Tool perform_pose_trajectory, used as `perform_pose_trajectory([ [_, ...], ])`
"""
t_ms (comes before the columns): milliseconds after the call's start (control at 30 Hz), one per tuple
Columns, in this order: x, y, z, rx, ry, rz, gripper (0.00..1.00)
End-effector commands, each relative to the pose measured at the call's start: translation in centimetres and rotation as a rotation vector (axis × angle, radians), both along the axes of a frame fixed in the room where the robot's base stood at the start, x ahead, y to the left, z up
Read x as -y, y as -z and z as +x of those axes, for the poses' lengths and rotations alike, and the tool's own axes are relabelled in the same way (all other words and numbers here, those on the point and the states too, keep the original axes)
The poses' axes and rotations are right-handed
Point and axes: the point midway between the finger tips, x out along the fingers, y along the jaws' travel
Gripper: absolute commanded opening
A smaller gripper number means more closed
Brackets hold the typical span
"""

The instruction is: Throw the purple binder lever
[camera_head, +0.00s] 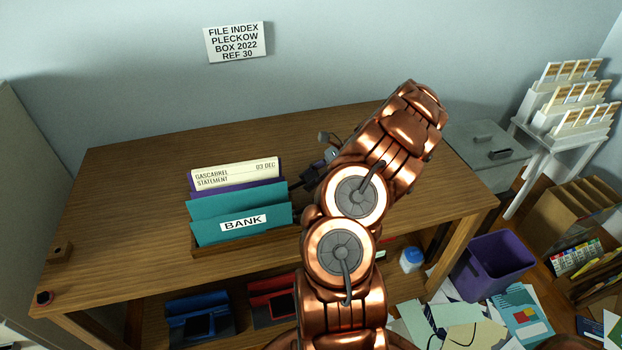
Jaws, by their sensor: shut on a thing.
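The purple binder (332,154) stands on the wooden desk behind my arm. Only a small purple patch of it shows, with a grey metal piece at its top left. My gripper (312,178) is dark and reaches down beside it, mostly hidden by my copper arm links. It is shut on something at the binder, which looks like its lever. The fingertips and the lever's exact angle are hidden.
A wooden tray (222,246) with teal folders, a purple folder and a cream statement sheet stands left of my arm. Blue (200,318) and red (272,298) devices sit on the lower shelf. A purple bin (495,265) and scattered papers are right.

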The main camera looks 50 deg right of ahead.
Motion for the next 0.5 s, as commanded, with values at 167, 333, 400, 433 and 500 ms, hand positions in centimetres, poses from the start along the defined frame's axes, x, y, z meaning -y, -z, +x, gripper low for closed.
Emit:
perform_pose_trajectory([
  [167, 0.13, 0.32, -0.15, -0.006, 0.000, -0.005, 0.00],
  [333, 0.11, 0.31, -0.16, -0.006, 0.000, -0.005, 0.42],
  [400, 0.09, 0.26, -0.13, -0.005, 0.000, -0.003, 0.49],
  [433, 0.08, 0.23, -0.11, -0.005, 0.000, -0.003, 0.52],
  [500, 0.05, 0.18, -0.08, -0.003, 0.000, -0.003, 0.60],
])
